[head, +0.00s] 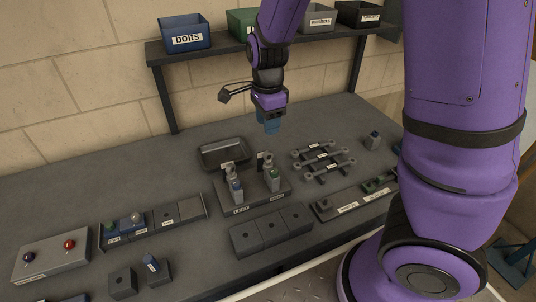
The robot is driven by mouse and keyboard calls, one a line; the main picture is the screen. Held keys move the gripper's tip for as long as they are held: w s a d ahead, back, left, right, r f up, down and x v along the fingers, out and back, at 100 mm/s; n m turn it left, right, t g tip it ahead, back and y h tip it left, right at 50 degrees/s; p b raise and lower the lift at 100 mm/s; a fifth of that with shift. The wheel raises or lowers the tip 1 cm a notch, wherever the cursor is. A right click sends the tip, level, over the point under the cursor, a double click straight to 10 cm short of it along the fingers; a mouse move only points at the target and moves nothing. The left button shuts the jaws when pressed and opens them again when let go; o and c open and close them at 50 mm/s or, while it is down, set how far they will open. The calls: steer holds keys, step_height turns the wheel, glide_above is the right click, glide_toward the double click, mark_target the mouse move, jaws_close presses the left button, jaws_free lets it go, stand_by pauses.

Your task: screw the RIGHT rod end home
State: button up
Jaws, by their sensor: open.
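A dark fixture (250,204) stands mid-bench with two upright stations and labels on its front edge; the left label seems to read LEFT. The right station holds a small grey upright part with green on it (273,181), which appears to be the right rod end. The left station holds a similar part with blue (236,190). How far either is threaded is too small to tell. My gripper (270,124) hangs above and behind the fixture, pointing down. Its blue fingers are open, with nothing visible between them, and it is apart from both parts.
A black tray (223,142) lies behind the fixture, and a rack of metal rods (322,160) is to its right. A three-part dark block (271,247) sits in front. A button box (50,258) is at far left. The shelf (220,52) with bins is behind my arm.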

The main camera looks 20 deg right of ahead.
mark_target(268, 151)
steer(key=shift+f, duration=5.15)
steer(key=n, duration=0.4)
steer(key=shift+d+f, duration=0.1)
steer(key=n, duration=0.4)
steer(key=shift+n, duration=0.4)
steer(key=n, duration=0.9)
jaws_close()
steer(key=m, duration=0.4)
steer(key=shift+m, duration=0.5)
